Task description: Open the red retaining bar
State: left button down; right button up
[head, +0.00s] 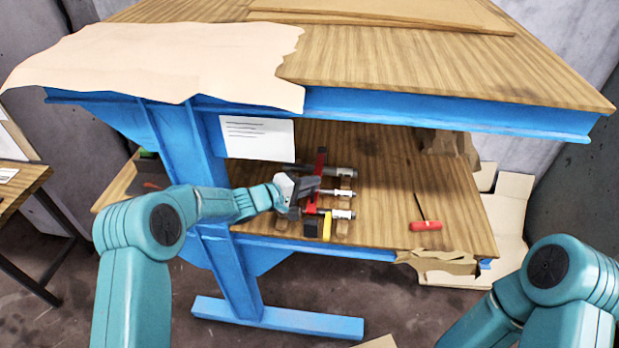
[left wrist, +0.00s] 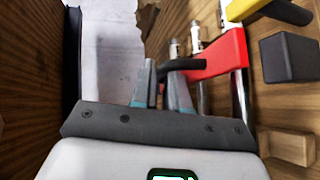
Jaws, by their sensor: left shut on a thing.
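The red retaining bar (head: 320,160) lies across several metal rods on the lower shelf of the blue bench. In the left wrist view the red bar (left wrist: 215,57) narrows to a dark end piece (left wrist: 163,70) between my fingers. My left gripper (left wrist: 162,88) is shut on this end of the bar. In the head view my left gripper (head: 306,187) covers the middle of the bar from the left. My right arm shows at the lower right, but its gripper is outside the picture.
Metal cylinders (head: 343,214) lie on the shelf, next to a black and yellow piece (head: 326,225). A red-handled screwdriver (head: 425,225) lies to the right. The upper bench top (head: 430,65) overhangs the shelf. A white sheet (head: 257,138) hangs behind my left forearm. The shelf's right middle is clear.

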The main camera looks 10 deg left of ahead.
pick_arm(q)
jog(key=r+p, duration=0.3)
jog(key=shift+w+n+g, duration=0.3)
jog(key=shift+w, duration=0.05)
jog(key=shift+w+r+p, duration=0.25)
jog(key=shift+w+p, duration=0.05)
jog(key=shift+w+r+g, duration=0.1)
jog(key=shift+w+g, duration=0.05)
jog(key=shift+g, duration=0.25)
jog(key=shift+w+r+n+y, duration=0.3)
jog(key=shift+r+n, duration=0.1)
jog(key=shift+r, duration=0.1)
pick_arm(e)
jog(key=shift+r, duration=2.45)
pick_arm(q)
jog(key=c, duration=1.5)
grip_release()
jog(key=shift+s, duration=0.1)
